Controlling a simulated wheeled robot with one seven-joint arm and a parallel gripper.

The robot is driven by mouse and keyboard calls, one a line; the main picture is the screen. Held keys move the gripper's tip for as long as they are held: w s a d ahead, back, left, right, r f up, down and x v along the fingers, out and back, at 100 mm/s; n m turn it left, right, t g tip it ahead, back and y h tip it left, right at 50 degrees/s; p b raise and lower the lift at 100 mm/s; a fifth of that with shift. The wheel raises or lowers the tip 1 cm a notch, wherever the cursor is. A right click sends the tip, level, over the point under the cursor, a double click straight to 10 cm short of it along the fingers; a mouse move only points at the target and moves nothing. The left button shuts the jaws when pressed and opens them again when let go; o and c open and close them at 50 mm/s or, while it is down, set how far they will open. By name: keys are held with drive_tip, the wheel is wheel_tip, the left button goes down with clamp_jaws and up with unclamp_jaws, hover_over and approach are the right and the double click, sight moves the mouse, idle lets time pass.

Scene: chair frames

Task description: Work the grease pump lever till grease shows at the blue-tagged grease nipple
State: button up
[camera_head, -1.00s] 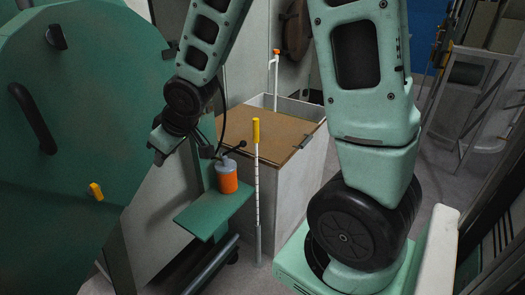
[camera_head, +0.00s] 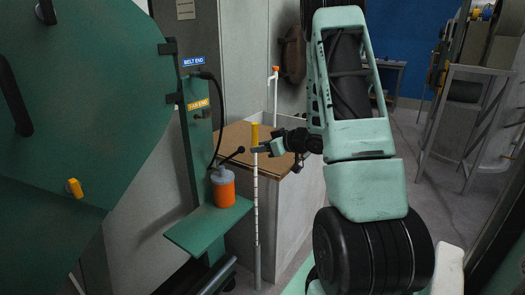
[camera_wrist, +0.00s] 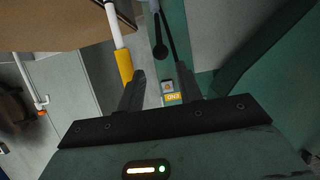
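The grease pump (camera_head: 223,187) has an orange reservoir and stands on a green shelf (camera_head: 208,228). Its black lever (camera_head: 235,154) ends in a ball knob, which also shows in the wrist view (camera_wrist: 159,51). A blue BELT END tag (camera_head: 193,61) sits high on a green post, with an orange FAN END tag (camera_head: 198,104) below. A black hose (camera_head: 220,110) runs near the blue tag. The nipples are too small to tell, and no grease can be made out. My gripper (camera_head: 262,148) is open beside a yellow-topped pole, right of the knob. In the wrist view its fingers (camera_wrist: 160,78) stand apart with nothing between.
The upright white pole (camera_head: 256,205) with its yellow top (camera_wrist: 124,65) stands close to my gripper, outside its fingers. A large green housing (camera_head: 75,100) fills the left.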

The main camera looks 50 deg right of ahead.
sight(244, 149)
drive_tip(key=b+x, duration=0.3)
drive_tip(key=x, duration=0.4)
drive_tip(key=shift+w+a+f, duration=0.1)
drive_tip(key=shift+w+f, duration=0.15)
drive_tip(key=shift+w, duration=0.05)
drive_tip(key=shift+r, duration=0.2)
drive_tip(key=c, duration=0.5)
drive_tip(key=shift+s+f+b, duration=0.5)
drive_tip(key=shift+f+b, duration=0.05)
drive_tip(key=shift+f, duration=0.35)
drive_tip(key=shift+s+f+b, duration=0.55)
drive_tip(key=shift+f+b, duration=0.05)
drive_tip(key=shift+f, duration=0.3)
drive_tip(key=shift+s+f+b, duration=0.5)
drive_tip(key=shift+f+b, duration=0.05)
drive_tip(key=shift+f, duration=0.45)
drive_tip(key=shift+s+f+b, duration=0.3)
drive_tip(key=shift+f+b, duration=0.3)
drive_tip(key=shift+f, duration=0.35)
